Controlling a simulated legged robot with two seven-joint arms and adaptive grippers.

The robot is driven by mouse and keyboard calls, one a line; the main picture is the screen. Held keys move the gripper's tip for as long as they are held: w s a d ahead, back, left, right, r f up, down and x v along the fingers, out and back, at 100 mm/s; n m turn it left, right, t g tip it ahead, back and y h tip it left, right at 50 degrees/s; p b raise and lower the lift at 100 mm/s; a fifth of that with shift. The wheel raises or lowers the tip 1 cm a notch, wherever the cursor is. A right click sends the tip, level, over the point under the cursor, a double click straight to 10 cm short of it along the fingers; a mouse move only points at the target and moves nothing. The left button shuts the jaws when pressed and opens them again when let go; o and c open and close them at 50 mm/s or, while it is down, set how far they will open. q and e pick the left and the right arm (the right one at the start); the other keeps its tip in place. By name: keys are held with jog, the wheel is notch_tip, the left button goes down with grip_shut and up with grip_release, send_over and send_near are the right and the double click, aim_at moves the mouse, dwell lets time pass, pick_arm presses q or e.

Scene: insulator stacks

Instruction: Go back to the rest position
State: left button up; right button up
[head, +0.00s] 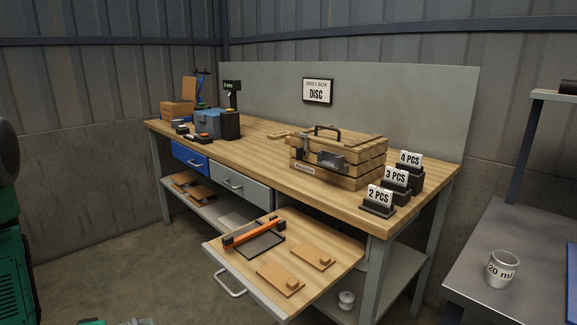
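Neither of my grippers shows in the head view. A wooden workbench (262,152) stands against the back wall. On it is a closed wooden box (350,183) with a dark handle on top and a grey latch at its front. Black stands labelled "2 PCS" (378,209), "3 PCS" (395,188) and "4 PCS" (411,168) stand to the right of the box. A sign reading "GREY BOX DISC" (317,91) is on the grey back panel.
A pulled-out wooden drawer board (335,240) juts forward, with an orange-handled tool (253,232) on it. A grey table (515,240) with a "20 ml" cup (501,268) stands at right. A green object (12,260) is at the left edge. The left-front floor is open.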

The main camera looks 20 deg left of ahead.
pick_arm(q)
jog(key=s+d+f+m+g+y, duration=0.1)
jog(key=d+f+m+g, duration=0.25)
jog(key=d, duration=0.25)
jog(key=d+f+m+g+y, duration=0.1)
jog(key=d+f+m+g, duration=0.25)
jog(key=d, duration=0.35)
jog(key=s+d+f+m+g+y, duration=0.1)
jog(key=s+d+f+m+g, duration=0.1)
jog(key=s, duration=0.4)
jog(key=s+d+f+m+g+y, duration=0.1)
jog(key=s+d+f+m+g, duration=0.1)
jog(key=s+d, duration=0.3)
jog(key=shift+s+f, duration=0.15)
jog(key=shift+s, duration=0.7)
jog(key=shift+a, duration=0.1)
